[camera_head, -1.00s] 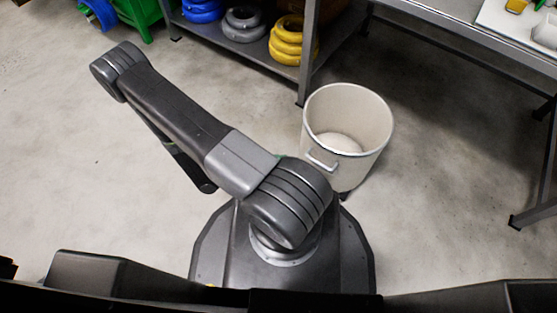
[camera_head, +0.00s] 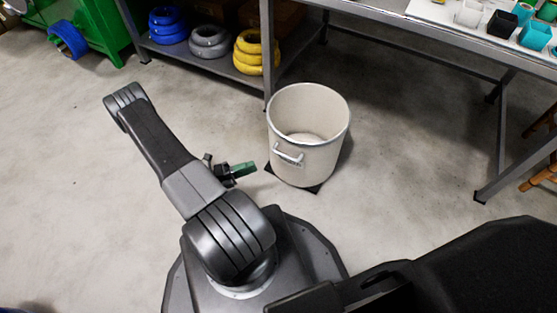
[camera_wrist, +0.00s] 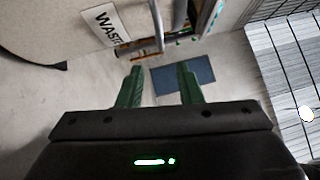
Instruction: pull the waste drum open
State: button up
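The waste drum (camera_head: 312,160) is a cream, open-topped bin with a grey rim, standing upright on the floor right of my arm. Its pale handle (camera_head: 288,155) is on the side facing me. In the wrist view the drum (camera_wrist: 40,25) fills the top left, with a "WASTE" label (camera_wrist: 105,25) and a grey bar of the handle (camera_wrist: 155,30) beside it. My gripper (camera_head: 245,169) is low, left of the drum and apart from the handle. In the wrist view my gripper (camera_wrist: 161,70) has its green fingers spread with nothing between them; the handle lies beyond the tips.
A metal bench (camera_head: 375,38) stands behind, with a leg (camera_head: 490,165) at right. A low shelf (camera_head: 215,62) holds blue, grey and yellow coils (camera_head: 250,52). The floor left of my arm is clear.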

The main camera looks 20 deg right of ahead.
aim_at(286, 156)
jog(key=d+b, duration=0.1)
jog(key=d, duration=0.3)
jog(key=d+r, duration=0.1)
jog(key=d, duration=0.4)
jog(key=s+d+b, duration=0.1)
jog(key=d, duration=0.3)
jog(key=shift+s+d+r+b, duration=0.1)
jog(key=shift+d+r+b, duration=0.15)
jog(key=shift+r+b, duration=0.15)
grip_shut()
